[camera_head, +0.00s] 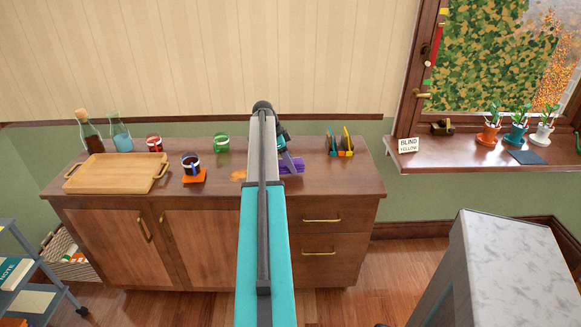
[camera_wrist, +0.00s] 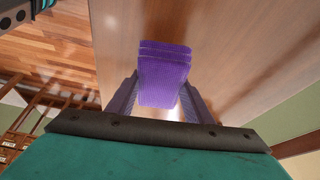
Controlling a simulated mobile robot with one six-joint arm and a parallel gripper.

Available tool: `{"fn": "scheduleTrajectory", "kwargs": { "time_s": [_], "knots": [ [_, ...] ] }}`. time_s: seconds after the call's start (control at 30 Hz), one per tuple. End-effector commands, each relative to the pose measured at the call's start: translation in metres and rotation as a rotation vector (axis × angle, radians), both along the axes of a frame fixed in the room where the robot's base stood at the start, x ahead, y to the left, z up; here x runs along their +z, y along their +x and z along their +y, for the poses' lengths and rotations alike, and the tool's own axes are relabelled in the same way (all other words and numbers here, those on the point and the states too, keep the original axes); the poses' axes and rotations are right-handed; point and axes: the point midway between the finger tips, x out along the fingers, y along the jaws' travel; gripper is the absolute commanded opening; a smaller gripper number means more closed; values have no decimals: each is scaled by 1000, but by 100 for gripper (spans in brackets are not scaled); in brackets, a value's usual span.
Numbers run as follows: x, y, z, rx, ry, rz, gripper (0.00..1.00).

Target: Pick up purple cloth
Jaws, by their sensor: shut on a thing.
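The purple cloth (camera_head: 291,165) is a folded, layered bundle on top of the wooden cabinet, just right of my arm in the head view. In the wrist view the purple cloth (camera_wrist: 164,75) sits between the two dark fingers of my gripper (camera_wrist: 160,98), which is shut on it. The cloth appears at or very near the cabinet top; I cannot tell whether it touches. In the head view my arm hides part of my gripper (camera_head: 290,162) and the surface to its left.
An orange spill (camera_head: 238,176) lies beside my arm.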

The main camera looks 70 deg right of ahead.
Motion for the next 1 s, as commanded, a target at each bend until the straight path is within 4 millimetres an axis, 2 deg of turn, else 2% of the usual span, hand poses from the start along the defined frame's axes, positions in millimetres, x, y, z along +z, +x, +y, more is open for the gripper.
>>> {"fn": "scheduleTrajectory", "kwargs": {
  "time_s": [0.1,0.33,1.0],
  "knots": [
    [10,0,3,1,0,0,24],
    [11,5,31,1,0,0,24],
    [21,22,134,1,0,0,24]
  ]
}}
